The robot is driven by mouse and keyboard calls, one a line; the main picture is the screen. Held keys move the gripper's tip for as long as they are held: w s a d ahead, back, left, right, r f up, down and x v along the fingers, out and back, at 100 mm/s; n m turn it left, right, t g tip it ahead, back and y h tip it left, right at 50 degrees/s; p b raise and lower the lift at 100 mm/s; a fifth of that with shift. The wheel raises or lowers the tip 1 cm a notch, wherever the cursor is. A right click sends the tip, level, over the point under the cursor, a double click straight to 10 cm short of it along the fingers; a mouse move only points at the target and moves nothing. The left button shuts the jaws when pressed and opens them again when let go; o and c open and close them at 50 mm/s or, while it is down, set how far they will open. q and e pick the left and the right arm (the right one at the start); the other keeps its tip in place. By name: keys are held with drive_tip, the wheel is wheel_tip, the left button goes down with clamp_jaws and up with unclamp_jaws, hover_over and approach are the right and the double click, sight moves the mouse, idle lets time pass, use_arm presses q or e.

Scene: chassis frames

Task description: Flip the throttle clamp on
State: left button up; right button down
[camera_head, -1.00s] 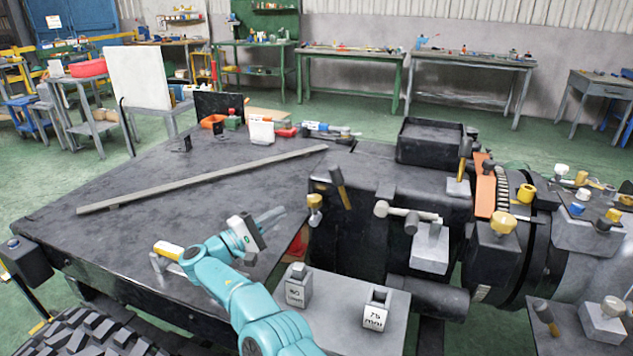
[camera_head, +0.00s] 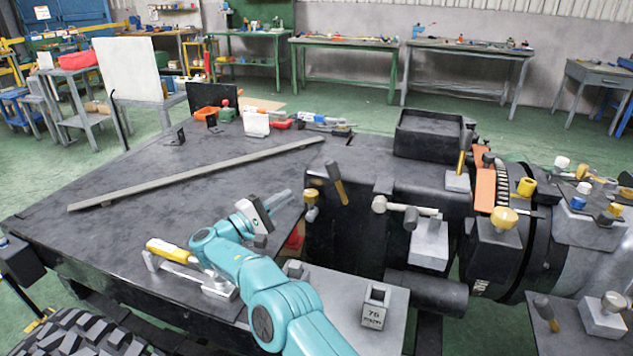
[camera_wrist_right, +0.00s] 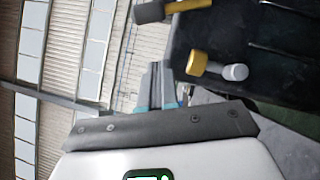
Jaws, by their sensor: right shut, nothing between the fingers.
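The throttle clamp looks to be the metal toggle clamp with a yellow handle (camera_head: 168,250) on the dark deck, at the lower left of the head view. Its handle lies low and slants down to the right toward a grey metal base (camera_head: 218,289). My right arm stands beside and partly over its right end. My right gripper (camera_head: 283,198) is shut and empty, up and to the right of the clamp and apart from it, over the deck. Its fingers (camera_wrist_right: 160,88) show close together in the right wrist view; the clamp does not show there. My left gripper is not in view.
A long grey bar (camera_head: 190,175) lies across the deck. A yellow-headed tool (camera_head: 311,200) and a wooden-handled hammer (camera_head: 336,180) stand at the dark block right of my gripper. A grey weight (camera_head: 374,306) stands on the front plate.

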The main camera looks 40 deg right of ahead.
sight(338, 182)
drive_tip(key=s+d+r, duration=0.2)
drive_tip(key=s+d, duration=0.1)
drive_tip(key=d, duration=0.5)
drive_tip(key=shift+s+d+r, duration=0.15)
drive_tip(key=shift+d+r, duration=0.1)
drive_tip(key=shift+r, duration=0.1)
